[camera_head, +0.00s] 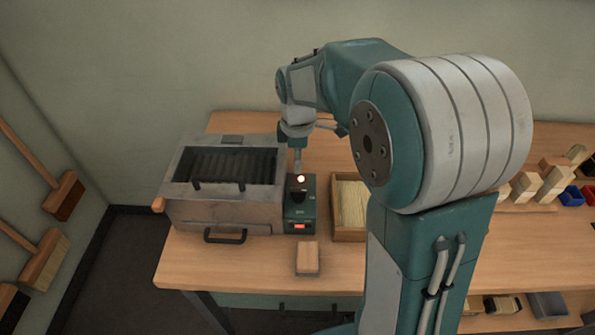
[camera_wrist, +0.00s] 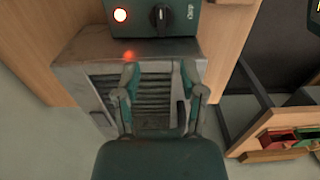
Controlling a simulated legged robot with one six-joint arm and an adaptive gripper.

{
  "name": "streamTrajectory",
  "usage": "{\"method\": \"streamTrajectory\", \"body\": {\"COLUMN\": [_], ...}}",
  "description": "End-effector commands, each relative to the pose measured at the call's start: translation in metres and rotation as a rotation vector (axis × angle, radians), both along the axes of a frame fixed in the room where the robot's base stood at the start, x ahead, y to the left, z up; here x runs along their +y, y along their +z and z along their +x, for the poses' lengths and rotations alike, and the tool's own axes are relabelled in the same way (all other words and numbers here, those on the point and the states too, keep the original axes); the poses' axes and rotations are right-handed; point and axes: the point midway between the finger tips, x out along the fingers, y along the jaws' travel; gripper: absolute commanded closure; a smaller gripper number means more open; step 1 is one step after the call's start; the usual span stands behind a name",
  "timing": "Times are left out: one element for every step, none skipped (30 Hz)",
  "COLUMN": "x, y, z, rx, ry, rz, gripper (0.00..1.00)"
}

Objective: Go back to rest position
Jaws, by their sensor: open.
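My gripper (camera_head: 298,160) hangs above the green control box (camera_head: 300,222) at the left of the workbench, near its glowing lamp (camera_head: 301,179). In the wrist view my gripper (camera_wrist: 160,78) has its two fingers apart, with nothing between them. Past the fingertips that view shows a green panel (camera_wrist: 180,14) with a lit white lamp (camera_wrist: 120,15) and a black knob (camera_wrist: 159,16). Whether the fingers touch anything cannot be told. My arm hides part of the bench behind it.
A grey metal machine (camera_head: 190,212) with a dark slatted opening stands left of the control box. A wooden block (camera_head: 307,258) lies in front. A tray of bristles (camera_head: 352,205) is to the right. Brush blocks (camera_head: 555,183) and a blue bin (camera_head: 571,196) are at far right.

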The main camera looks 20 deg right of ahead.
Motion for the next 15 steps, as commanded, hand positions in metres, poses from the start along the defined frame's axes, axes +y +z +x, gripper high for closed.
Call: {"method": "streamTrajectory", "body": {"x": [0.0001, 0.0001, 0.0001, 0.0001, 0.0001, 0.0001, 0.0001, 0.0, 0.0001, 0.0, 0.0001, 0.0, 0.0, 0.0, 0.0], "y": [0.0038, 0.0053, 0.0065, 0.007, 0.0073, 0.0073, 0.0072, 0.0072, 0.0071, 0.007, 0.007, 0.0069, 0.0069, 0.0069, 0.0068], "z": [0.0005, 0.0004, 0.0001, 0.0, 0.0, 0.0, 0.0, -0.0001, 0.0, -0.0001, 0.0, 0.0, -0.0001, 0.0, 0.0], "rx": [-0.002, -0.002, -0.001, 0.0, 0.0, 0.0, 0.0, 0.0, 0.0, 0.0, 0.0, 0.0, 0.0, 0.0, 0.0], "ry": [0.0, 0.0, 0.0, 0.0, 0.0, 0.0, 0.0, 0.0, 0.0, 0.0, 0.0, 0.0, 0.0, 0.0, 0.0], "rz": [0.0, -0.001, 0.0, 0.0, 0.0, 0.0, 0.0, 0.0, 0.0, 0.0, 0.0, 0.0, 0.0, 0.0, 0.0], "gripper": [0.47, 0.47, 0.47, 0.47, 0.47, 0.47, 0.47, 0.47, 0.47, 0.47, 0.47, 0.47, 0.47, 0.47, 0.47]}}
